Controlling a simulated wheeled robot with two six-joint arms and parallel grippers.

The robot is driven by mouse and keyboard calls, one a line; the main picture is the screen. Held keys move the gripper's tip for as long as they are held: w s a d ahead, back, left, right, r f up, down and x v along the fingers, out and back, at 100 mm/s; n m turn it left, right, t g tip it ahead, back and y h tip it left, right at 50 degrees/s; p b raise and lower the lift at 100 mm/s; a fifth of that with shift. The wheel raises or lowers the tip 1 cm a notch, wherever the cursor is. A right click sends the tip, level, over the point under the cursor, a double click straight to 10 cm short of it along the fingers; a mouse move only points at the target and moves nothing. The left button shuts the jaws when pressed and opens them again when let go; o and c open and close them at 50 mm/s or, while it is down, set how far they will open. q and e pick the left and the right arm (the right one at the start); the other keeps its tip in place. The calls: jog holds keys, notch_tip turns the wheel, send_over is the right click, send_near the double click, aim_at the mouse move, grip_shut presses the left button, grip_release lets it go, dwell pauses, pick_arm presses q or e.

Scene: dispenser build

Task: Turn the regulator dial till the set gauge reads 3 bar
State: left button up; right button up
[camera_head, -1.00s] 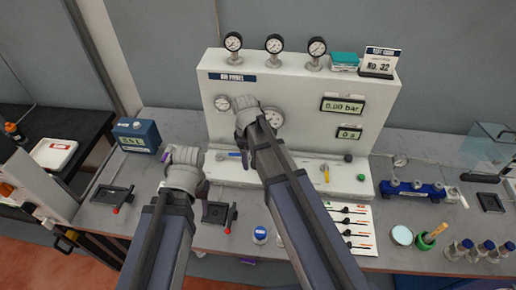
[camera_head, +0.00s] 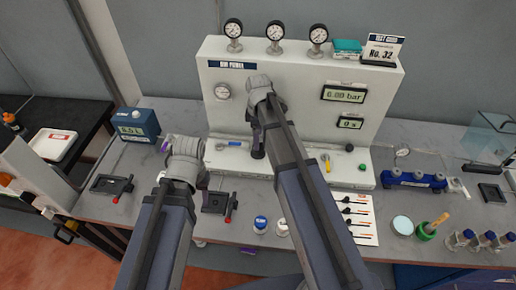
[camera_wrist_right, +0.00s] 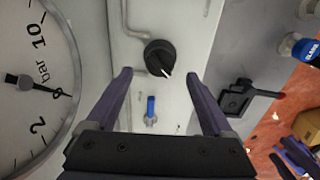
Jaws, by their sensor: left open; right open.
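In the right wrist view the regulator dial is a round black knob (camera_wrist_right: 160,58) with a white pointer line, on the pale panel. My right gripper (camera_wrist_right: 159,75) is open, its fingers on either side below the dial, with no contact visible. A large bar gauge (camera_wrist_right: 28,85) is cut off at the left; its needle points near a mark between 10 and 2, seemingly 0. In the head view my right arm covers the dial and large gauge. My left gripper (camera_head: 184,148) is open and empty over the bench.
A pressure display (camera_head: 343,94) reads about 0.00 bar. A timer display (camera_head: 350,122) reads 0 s. Three gauges (camera_head: 275,32) stand on top. A blue-handled valve (camera_wrist_right: 150,110) lies just below the dial. A black clamp stand (camera_head: 216,201) sits near my left gripper.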

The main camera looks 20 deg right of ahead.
pick_arm(q)
jog(key=shift+f+b, duration=1.9)
jog(key=shift+f, duration=0.5)
pick_arm(e)
jog(key=shift+f, duration=2.4)
grip_shut()
